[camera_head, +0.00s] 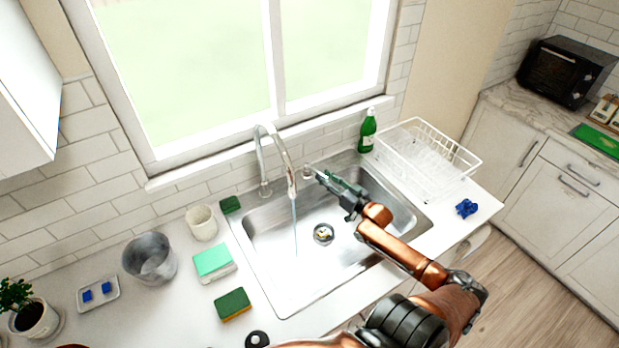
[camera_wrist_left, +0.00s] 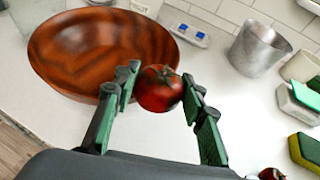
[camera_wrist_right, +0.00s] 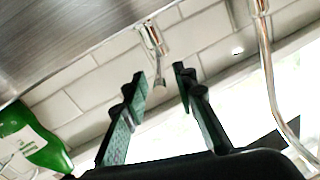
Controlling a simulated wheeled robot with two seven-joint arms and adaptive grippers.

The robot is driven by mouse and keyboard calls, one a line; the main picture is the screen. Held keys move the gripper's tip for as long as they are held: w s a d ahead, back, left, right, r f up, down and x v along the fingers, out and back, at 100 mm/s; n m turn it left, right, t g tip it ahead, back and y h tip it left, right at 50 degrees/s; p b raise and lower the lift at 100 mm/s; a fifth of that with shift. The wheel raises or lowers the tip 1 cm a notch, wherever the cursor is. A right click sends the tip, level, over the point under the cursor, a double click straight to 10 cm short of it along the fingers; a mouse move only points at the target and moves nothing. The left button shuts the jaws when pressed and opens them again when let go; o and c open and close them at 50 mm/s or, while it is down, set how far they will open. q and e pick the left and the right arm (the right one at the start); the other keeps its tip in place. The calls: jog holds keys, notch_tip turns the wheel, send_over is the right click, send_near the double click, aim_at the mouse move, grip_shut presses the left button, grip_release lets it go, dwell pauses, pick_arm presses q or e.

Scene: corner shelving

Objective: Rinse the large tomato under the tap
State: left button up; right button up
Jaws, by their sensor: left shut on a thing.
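A red tomato (camera_wrist_left: 160,88) with a green stem sits between the fingers of my left gripper (camera_wrist_left: 160,100), which is shut on it above the white counter, in front of a brown bowl. The left gripper does not show in the head view. The silver tap (camera_head: 277,150) arches over the steel sink (camera_head: 275,255), and a thin stream of water falls from it into the basin. My right gripper (camera_head: 330,183) is over the back of the sink, close to a small metal lever (camera_head: 308,171). In the right wrist view its fingers (camera_wrist_right: 158,85) are apart with nothing between them; the lever shows beyond.
The brown wooden bowl (camera_wrist_left: 65,55) stands on the counter. A metal pot (camera_head: 150,262), white cup (camera_head: 201,222) and sponges (camera_head: 233,304) stand left of the sink. A green bottle (camera_head: 367,130) and white dish rack (camera_head: 455,152) stand at its back right.

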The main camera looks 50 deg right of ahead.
jog(key=shift+w, duration=0.1)
jog(key=s+a, duration=0.1)
jog(key=s, duration=1.1)
jog(key=shift+a, duration=0.35)
jog(key=shift+r, duration=0.1)
